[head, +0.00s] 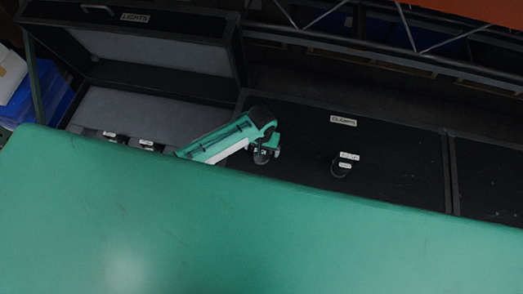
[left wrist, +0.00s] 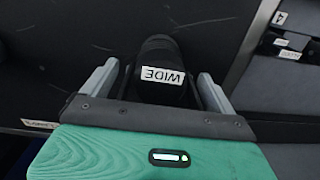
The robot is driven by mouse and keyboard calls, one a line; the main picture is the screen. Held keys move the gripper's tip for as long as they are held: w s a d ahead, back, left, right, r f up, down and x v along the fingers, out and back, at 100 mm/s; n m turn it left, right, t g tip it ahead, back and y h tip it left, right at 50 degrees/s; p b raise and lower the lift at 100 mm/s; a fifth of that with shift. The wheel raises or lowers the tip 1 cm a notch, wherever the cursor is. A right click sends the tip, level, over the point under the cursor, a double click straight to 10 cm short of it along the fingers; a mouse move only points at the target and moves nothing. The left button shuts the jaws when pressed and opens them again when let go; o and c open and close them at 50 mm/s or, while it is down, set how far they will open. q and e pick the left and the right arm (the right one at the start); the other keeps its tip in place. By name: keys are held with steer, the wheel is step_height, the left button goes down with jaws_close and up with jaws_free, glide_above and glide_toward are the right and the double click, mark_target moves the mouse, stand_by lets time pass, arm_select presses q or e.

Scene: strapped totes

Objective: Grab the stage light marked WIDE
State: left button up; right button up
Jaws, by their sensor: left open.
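The stage light marked WIDE (left wrist: 160,58) is black, with a white label that reads upside down in the left wrist view. It stands between the two grey fingers of my left gripper (left wrist: 158,72), which is open around it, with a gap showing on each side. In the head view my green left gripper (head: 265,150) is over the closed CLAMPS case, and the light there is mostly hidden by it. My right gripper is not in view.
The open LIGHTS case (head: 140,18) stands at the left, with labelled dark items (head: 147,144) inside. Another labelled black item (head: 341,168) stands on the closed CLAMPS case (head: 400,165) to the right. A green surface (head: 250,235) fills the foreground. A metal truss (head: 420,45) runs behind.

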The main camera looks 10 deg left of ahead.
arm_select(q)
steer(key=c, duration=1.5)
